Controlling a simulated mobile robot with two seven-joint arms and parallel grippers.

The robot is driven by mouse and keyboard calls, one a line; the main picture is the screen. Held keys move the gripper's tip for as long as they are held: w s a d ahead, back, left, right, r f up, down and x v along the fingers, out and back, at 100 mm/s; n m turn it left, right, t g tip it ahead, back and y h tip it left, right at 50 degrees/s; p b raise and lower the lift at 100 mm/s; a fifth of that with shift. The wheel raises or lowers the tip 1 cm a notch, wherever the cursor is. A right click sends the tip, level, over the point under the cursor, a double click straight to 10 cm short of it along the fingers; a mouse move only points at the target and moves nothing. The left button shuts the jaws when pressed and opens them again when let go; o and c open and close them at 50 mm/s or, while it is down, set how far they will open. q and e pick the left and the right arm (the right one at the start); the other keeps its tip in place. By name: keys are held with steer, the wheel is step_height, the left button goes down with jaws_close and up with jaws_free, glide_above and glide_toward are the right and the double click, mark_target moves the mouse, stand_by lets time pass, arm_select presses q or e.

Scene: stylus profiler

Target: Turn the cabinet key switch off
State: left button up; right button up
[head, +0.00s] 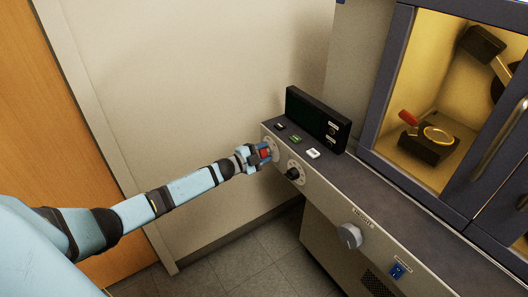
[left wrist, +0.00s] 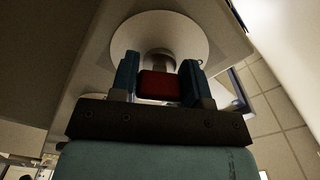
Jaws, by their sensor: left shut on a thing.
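The key switch is on the front panel of the cabinet (head: 345,205), near its left end. Its red key (head: 265,153) shows between the fingers of my left gripper (head: 261,154). In the left wrist view the red key (left wrist: 157,86) sits between the two blue fingers of my left gripper (left wrist: 158,82), which is shut on it. A round pale plate (left wrist: 160,35) with a metal barrel lies behind the key. The angle of the key is hard to read. My right gripper is not in view.
A black knob (head: 293,174) sits just right of the key switch. A grey knob (head: 350,236) and a blue switch (head: 398,270) are further right. A dark display panel (head: 318,120) and small buttons (head: 296,139) are above. The wall is close on the left.

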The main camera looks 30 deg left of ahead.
arm_select(q)
steer(key=o, duration=0.9)
steer(key=v, duration=1.4)
steer(key=shift+p, duration=0.35)
